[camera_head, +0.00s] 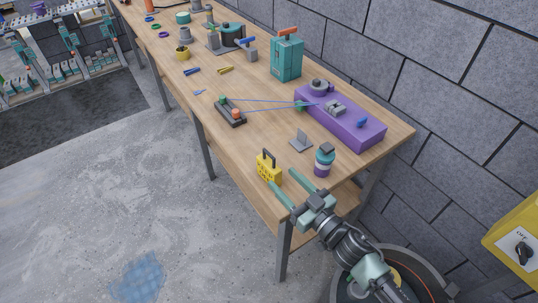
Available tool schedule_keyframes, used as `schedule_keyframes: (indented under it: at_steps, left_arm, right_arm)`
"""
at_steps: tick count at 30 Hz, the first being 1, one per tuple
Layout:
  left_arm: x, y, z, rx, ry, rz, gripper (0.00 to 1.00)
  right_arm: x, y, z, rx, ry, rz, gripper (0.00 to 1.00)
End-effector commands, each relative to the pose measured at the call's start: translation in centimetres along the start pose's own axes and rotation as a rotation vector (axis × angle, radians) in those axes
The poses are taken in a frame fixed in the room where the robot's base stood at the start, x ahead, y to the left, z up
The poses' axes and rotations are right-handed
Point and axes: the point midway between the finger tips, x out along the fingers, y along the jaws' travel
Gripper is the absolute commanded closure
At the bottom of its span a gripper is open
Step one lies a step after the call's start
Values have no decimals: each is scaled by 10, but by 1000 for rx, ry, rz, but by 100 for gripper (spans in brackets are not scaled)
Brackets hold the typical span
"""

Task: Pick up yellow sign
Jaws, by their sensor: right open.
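A small yellow sign (267,172) with a dark handle-shaped top stands upright near the front edge of the wooden workbench (272,112). My right gripper (281,194) comes in from the lower right. Its two pale green fingers are spread apart and nothing shows between them. The fingertips are just below and to the right of the sign in the picture. I cannot tell whether they touch it. My left gripper does not show.
A teal and purple bottle (323,162) and a small grey bracket (301,141) stand close behind the sign. A purple box (345,121) lies along the wall side. Blue lines run from it to a dark block (229,112). A grey bin stands below right.

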Motion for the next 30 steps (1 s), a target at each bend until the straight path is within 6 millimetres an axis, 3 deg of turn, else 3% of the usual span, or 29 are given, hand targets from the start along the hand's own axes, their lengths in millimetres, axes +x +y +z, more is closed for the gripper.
schedule_keyframes:
  at_steps: [5,21,29,30]
  left_arm:
    - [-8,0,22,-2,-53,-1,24]
    - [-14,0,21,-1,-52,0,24]
    - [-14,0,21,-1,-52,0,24]
    - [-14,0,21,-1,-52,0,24]
  right_arm:
    - [8,4,-2,1,-18,0,47]
    - [76,3,2,1,-16,0,47]
    - [79,2,3,1,-18,-1,47]
    - [79,2,3,1,-18,-1,53]
